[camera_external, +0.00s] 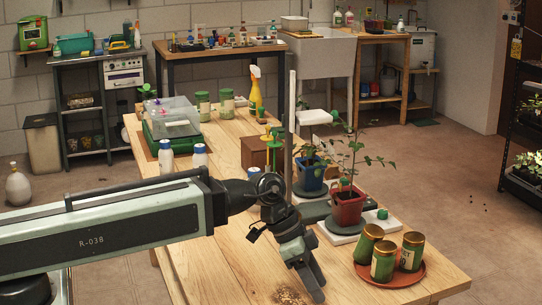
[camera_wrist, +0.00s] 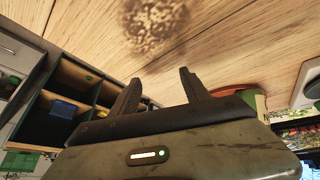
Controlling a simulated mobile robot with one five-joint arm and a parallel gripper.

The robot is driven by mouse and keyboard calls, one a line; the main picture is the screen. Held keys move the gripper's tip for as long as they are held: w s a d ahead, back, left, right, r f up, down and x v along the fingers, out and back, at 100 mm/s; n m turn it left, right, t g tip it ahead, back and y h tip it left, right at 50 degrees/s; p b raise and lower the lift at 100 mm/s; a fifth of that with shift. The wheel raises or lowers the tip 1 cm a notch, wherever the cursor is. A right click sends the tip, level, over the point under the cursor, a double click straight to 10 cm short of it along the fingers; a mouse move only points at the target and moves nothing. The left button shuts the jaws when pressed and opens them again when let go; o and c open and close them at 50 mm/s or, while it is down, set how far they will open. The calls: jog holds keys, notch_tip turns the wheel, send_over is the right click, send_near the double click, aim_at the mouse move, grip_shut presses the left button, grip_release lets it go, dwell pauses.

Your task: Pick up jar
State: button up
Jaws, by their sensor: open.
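Three green jars with gold lids stand close together on a round terracotta saucer (camera_external: 400,281) at the table's front right: a rear left jar (camera_external: 366,246), a front jar (camera_external: 381,266) and a right jar (camera_external: 411,255). The rear left one looks slightly tilted. Two similar jars, a left one (camera_external: 203,106) and a right one (camera_external: 227,102), stand at the table's far end. My gripper (camera_external: 311,285) points down near the front edge, left of the saucer and apart from it. In the wrist view my gripper (camera_wrist: 158,92) is open, with nothing between its fingers.
A red pot (camera_external: 347,206) with a plant stands on a white scale behind the saucer, and a blue pot (camera_external: 311,175) stands farther back. White bottles (camera_external: 166,156) are left of the middle. Spilled soil (camera_external: 290,294) lies by the gripper; it also shows in the wrist view (camera_wrist: 155,22).

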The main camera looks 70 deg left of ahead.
aim_at(370, 246)
jog(key=w+a+t+b, duration=0.1)
jog(key=w+a, duration=0.1)
jog(key=w, duration=0.1)
jog(key=w+a+t+h+b, duration=0.1)
jog(key=w+a+t+b, duration=0.1)
jog(key=w, duration=0.1)
jog(key=w+a+t+b, duration=0.2)
jog(key=shift+w+a+f+m, duration=0.3)
jog(key=shift+w+m, duration=0.1)
jog(key=w+a+r+t, duration=0.1)
jog(key=a+t+b, duration=0.1)
jog(key=a, duration=0.1)
jog(key=w+a+r+t, duration=0.1)
jog(key=shift+w+a+r, duration=0.3)
jog(key=shift+r, duration=0.05)
jog(key=shift+w+a+r, duration=0.1)
jog(key=shift+a+r, duration=0.1)
jog(key=shift+r, duration=0.05)
jog(key=shift+r+b+x, duration=0.15)
jog(key=shift+b+x, duration=0.55)
jog(key=shift+x, duration=1.25)
jog(key=shift+r+b+x, duration=0.15)
jog(key=shift+b+x, duration=0.5)
jog(key=shift+x, duration=1.35)
jog(key=shift+d+r, duration=0.15)
jog(key=shift+d, duration=0.05)
grip_shut()
